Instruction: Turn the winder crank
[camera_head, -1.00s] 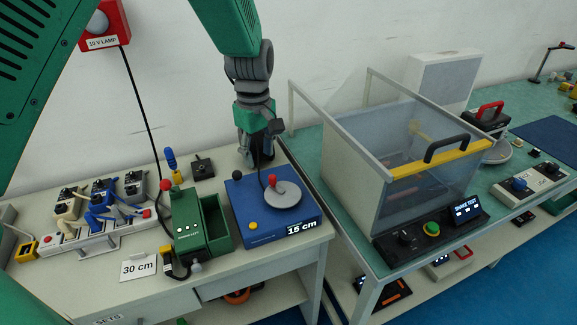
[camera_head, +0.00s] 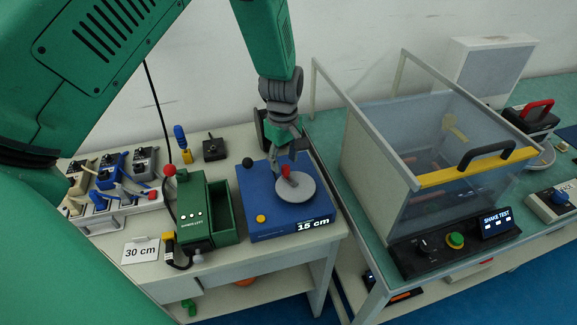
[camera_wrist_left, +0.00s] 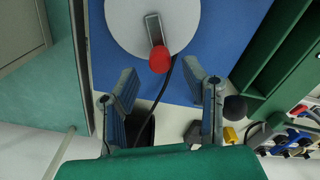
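The winder is a blue box (camera_head: 262,220) with a yellow button, a black knob and a "15 cm" label. On its top is a round grey disc (camera_head: 304,192) carrying the crank, a short metal arm with a red knob (camera_head: 286,171). In the left wrist view the red knob (camera_wrist_left: 160,59) stands at the end of the crank arm (camera_wrist_left: 153,28) on the disc. My left gripper (camera_head: 288,165) is at the disc's back edge, partly covering it. In the wrist view its fingers (camera_wrist_left: 160,82) are spread apart and empty, with the knob ahead of the gap. My right gripper is not in view.
A green unit (camera_head: 195,218) with an open bin stands left of the winder, beside a "30 cm" card (camera_head: 140,250). A black cable runs near it. A clear-walled box with a yellow-edged lid (camera_head: 450,178) stands on the right bench.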

